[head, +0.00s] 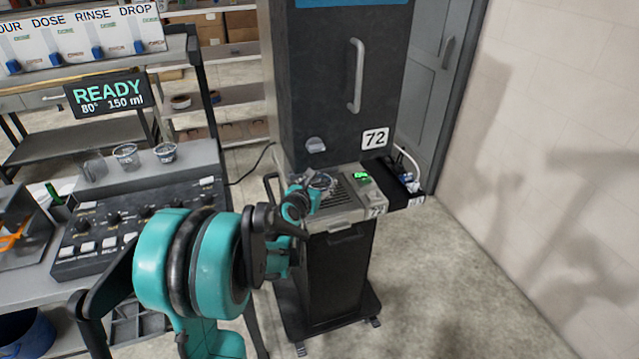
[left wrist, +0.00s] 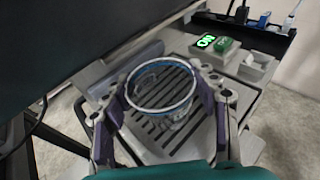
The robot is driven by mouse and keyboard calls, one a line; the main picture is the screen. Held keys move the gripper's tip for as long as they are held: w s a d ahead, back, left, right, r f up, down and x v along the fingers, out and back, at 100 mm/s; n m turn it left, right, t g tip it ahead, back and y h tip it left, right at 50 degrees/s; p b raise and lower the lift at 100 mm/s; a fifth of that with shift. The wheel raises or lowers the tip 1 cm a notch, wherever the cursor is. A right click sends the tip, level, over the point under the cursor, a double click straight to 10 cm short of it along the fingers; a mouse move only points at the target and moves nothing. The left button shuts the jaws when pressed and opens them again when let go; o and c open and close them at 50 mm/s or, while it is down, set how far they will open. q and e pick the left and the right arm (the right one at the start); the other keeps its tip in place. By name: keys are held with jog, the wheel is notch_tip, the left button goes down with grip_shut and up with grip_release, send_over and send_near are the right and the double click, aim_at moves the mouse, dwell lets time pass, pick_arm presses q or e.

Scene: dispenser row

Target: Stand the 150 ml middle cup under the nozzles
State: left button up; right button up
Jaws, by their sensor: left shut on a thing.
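My left gripper (left wrist: 163,118) is shut on a clear cup with a blue rim (left wrist: 160,85). In the left wrist view the fingers sit on both sides of the cup, and its open top faces the camera. The cup is over the slotted drip tray (left wrist: 150,136); I cannot tell whether its base touches the slats. In the head view the left gripper (head: 310,193) is at the front of the dark dispenser (head: 345,80) numbered 72, with the cup partly hidden. The nozzles are not clearly visible. My right gripper is not in view.
A green lit ON switch (left wrist: 206,41) is on the tray's far side, near a power strip (left wrist: 250,33). Other cups, including a small one (head: 165,152), stand on a grey shelf behind the control panel (head: 140,220). A display (head: 108,95) reads READY, 80°, 150 ml.

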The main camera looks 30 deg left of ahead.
pick_arm(q)
jog(key=shift+f+b, duration=0.5)
jog(key=shift+f, duration=0.05)
jog(key=o, duration=1)
